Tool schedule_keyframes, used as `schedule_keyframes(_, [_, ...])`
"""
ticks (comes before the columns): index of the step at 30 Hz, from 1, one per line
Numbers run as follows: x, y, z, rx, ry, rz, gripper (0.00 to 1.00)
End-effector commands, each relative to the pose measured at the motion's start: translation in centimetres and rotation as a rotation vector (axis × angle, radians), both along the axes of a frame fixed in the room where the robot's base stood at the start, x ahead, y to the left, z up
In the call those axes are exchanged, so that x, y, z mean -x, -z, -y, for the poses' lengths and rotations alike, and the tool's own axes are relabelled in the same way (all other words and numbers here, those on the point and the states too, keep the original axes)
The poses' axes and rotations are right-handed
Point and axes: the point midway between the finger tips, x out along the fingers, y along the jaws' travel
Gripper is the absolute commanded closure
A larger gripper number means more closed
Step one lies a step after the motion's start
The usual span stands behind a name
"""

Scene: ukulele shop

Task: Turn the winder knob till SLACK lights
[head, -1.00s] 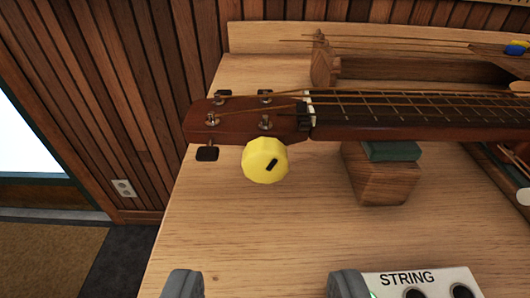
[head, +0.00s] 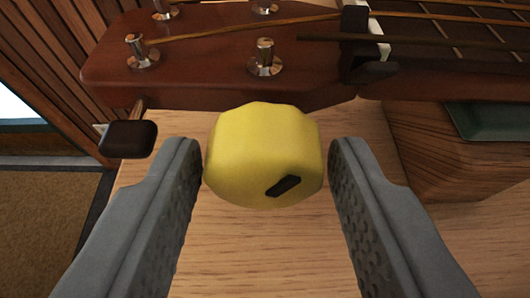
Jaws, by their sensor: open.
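The winder knob (head: 262,150) is a yellow faceted knob with a dark slanted mark low on its right side. It sits at the near edge of the ukulele's brown headstock (head: 220,60). My gripper (head: 265,180) is open, with one grey padded finger on each side of the knob. Narrow gaps seem to show between the fingers and the knob. The STRING panel with its lights is out of view now, so I cannot see whether SLACK is lit.
A dark tuner button (head: 128,139) sticks out just left of the knob, close to my left finger. A wooden block (head: 440,150) with a green pad (head: 495,133) stands under the neck at right. The bench top (head: 265,260) below the knob is clear.

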Motion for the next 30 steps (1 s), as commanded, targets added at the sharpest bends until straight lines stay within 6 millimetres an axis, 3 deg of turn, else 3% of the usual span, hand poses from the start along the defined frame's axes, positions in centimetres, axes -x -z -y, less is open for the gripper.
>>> schedule_keyframes(6, [0.00,0.00,-0.01,0.000,0.000,0.000,0.57])
schedule_keyframes(11, [0.01,0.01,-0.01,0.000,0.000,0.000,0.88])
schedule_keyframes(30, [0.03,0.07,-0.10,0.124,-0.001,-0.005,0.89])
